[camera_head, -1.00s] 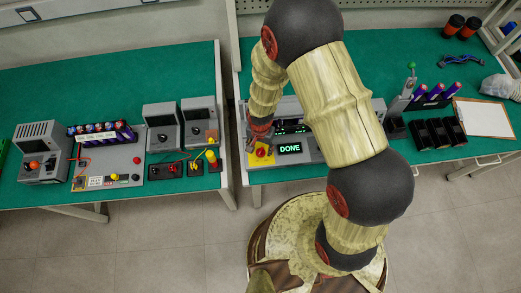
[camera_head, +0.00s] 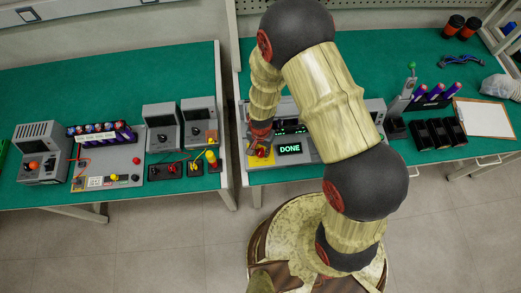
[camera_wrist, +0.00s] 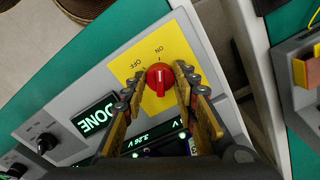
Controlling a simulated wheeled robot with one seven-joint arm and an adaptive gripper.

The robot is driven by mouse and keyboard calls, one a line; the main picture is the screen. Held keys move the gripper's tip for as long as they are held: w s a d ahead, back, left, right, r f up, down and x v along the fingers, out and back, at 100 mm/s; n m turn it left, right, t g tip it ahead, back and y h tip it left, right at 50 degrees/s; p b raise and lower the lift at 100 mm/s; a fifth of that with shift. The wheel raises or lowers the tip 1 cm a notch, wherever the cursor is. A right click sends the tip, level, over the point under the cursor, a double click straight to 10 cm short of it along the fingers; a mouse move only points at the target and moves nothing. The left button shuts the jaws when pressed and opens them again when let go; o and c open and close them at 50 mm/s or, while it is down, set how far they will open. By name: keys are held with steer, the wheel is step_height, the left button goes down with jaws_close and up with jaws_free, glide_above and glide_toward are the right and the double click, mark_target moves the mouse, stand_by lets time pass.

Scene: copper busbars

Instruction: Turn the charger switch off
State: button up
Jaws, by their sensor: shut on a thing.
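The charger switch is a red rotary knob (camera_wrist: 157,84) on a yellow plate (camera_wrist: 181,50) marked ON and OFF. In the wrist view its white line points up, toward the ON label. My gripper (camera_wrist: 158,80) is shut on the knob, with one finger on each side. In the head view my gripper (camera_head: 260,148) is over the yellow plate at the charger's left end and partly hides the knob. The charger (camera_head: 310,152) has a green display (camera_head: 289,149) reading DONE, which also shows in the wrist view (camera_wrist: 95,117).
The charger stands at the front edge of the right green bench (camera_head: 440,65). Black bins (camera_head: 437,133) and a clipboard (camera_head: 483,118) lie to its right. A gap separates this bench from the left bench (camera_head: 60,90), which carries several grey devices.

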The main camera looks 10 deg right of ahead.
steer(key=c, duration=0.4)
steer(key=shift+n, duration=0.4)
steer(key=n, duration=0.5)
steer(key=shift+n, duration=0.3)
steer(key=n, duration=0.5)
steer(key=shift+b, duration=0.3)
steer(key=shift+n, duration=0.4)
steer(key=o, duration=1.1)
steer(key=shift+o, duration=0.2)
